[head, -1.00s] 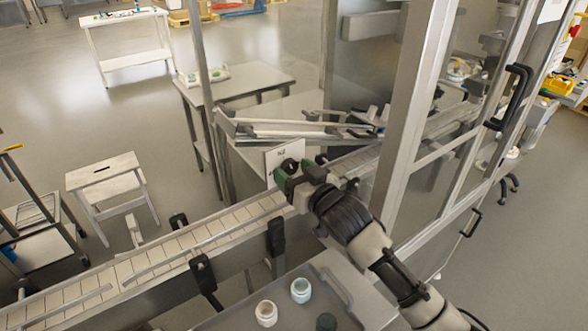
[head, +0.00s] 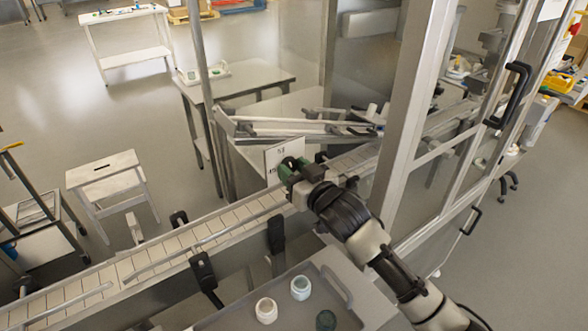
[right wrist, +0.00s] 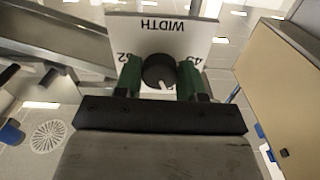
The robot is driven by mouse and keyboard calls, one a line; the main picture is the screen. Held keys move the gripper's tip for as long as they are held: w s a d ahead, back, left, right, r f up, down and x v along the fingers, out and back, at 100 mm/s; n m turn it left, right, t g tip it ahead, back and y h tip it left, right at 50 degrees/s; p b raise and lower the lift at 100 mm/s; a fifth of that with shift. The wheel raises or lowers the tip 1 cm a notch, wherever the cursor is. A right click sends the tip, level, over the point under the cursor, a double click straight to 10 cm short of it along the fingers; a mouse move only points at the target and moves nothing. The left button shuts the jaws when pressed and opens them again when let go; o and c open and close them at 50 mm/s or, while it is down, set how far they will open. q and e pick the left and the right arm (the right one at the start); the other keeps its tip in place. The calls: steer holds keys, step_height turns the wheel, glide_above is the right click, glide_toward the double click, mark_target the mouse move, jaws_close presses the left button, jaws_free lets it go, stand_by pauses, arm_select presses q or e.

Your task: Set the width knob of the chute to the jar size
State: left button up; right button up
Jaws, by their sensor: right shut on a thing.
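The width knob (right wrist: 159,72) is a dark round knob with a white pointer mark, in the right wrist view. It sits on a white plate (right wrist: 190,28) marked "WIDTH", with numbers partly hidden on both sides. In the head view the plate (head: 283,152) stands beside the conveyor. My right gripper (right wrist: 160,80) has its green fingers on either side of the knob and is shut on it. In the head view my right gripper (head: 293,172) covers most of the plate's lower part. Several jars stand on the tray, including a white one (head: 266,310) and a pale green one (head: 300,288).
The conveyor (head: 180,243) runs diagonally past the plate, with rails and black brackets. A metal-framed glass enclosure (head: 405,120) stands close to the right of my right arm. The grey tray (head: 345,318) with the jars lies in front.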

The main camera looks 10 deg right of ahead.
steer(key=n+p, duration=0.1)
steer(key=n, duration=0.2)
steer(key=shift+r+n+p, duration=0.1)
steer(key=shift+n+p, duration=0.2)
steer(key=shift+n, duration=0.1)
steer(key=n+p, duration=0.1)
steer(key=n, duration=0.3)
steer(key=shift+d+n, duration=0.1)
steer(key=shift+n, duration=0.2)
steer(key=n+p, duration=0.1)
steer(key=n, duration=0.3)
steer(key=shift+p, duration=0.4)
steer(key=shift+n+p, duration=0.35)
steer(key=shift+n, duration=1.45)
steer(key=o, duration=0.9)
